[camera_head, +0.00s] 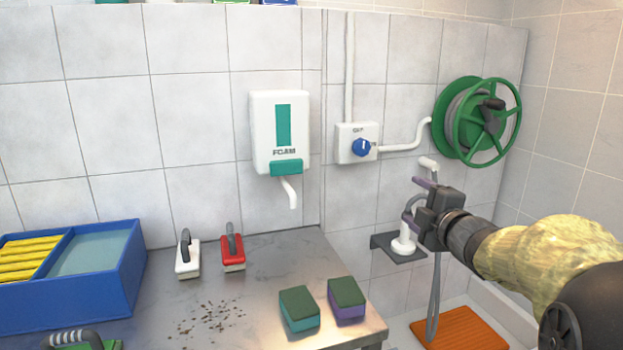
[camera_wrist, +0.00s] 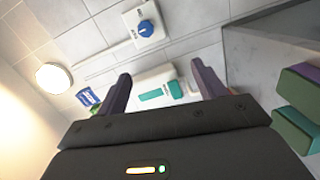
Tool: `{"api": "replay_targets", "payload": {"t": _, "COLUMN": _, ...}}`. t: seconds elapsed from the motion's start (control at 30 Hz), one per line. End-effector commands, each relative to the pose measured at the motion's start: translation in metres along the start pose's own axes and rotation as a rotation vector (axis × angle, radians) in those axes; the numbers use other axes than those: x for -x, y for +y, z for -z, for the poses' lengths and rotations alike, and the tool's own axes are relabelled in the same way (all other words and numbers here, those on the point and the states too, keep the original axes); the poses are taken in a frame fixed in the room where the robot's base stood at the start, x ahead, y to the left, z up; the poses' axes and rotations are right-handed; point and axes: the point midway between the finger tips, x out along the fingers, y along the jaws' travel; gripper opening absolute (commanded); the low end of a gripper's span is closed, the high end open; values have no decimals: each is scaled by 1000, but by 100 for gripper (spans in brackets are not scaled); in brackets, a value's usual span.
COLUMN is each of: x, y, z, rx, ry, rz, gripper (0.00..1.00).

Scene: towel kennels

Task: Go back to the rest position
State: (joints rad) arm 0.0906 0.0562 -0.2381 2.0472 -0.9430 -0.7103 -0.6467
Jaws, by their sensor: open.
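My gripper (camera_head: 414,196) is in the right part of the head view, in front of the tiled wall and to the right of the steel table (camera_head: 255,262). Its purple-grey fingers are apart, with nothing held between them. In the wrist view the open fingers of my gripper (camera_wrist: 163,84) show against the wall. The white foam dispenser (camera_wrist: 153,78) appears beyond the gap between them.
A blue crate (camera_head: 95,283), white brush (camera_head: 187,260), red brush (camera_head: 232,246), teal sponge (camera_head: 299,313) and purple sponge (camera_head: 346,304) are on the table. The foam dispenser (camera_head: 279,135), knob box (camera_head: 357,143) and green hose reel (camera_head: 470,122) hang on the wall. An orange mat (camera_head: 460,332) lies low right.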

Motion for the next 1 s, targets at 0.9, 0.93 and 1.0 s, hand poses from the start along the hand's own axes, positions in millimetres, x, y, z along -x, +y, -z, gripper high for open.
{"api": "replay_targets", "payload": {"t": 0.9, "x": 146, "y": -284, "z": 39, "rx": -1203, "ry": -949, "rz": 633, "gripper": 70}}
{"api": "replay_targets", "payload": {"t": 0.93, "x": 153, "y": -290, "z": 42, "rx": -1226, "ry": -979, "rz": 650, "gripper": 70}}
{"api": "replay_targets", "payload": {"t": 1.0, "x": 170, "y": -303, "z": 52, "rx": -1278, "ry": -1052, "rz": 691, "gripper": 70}}
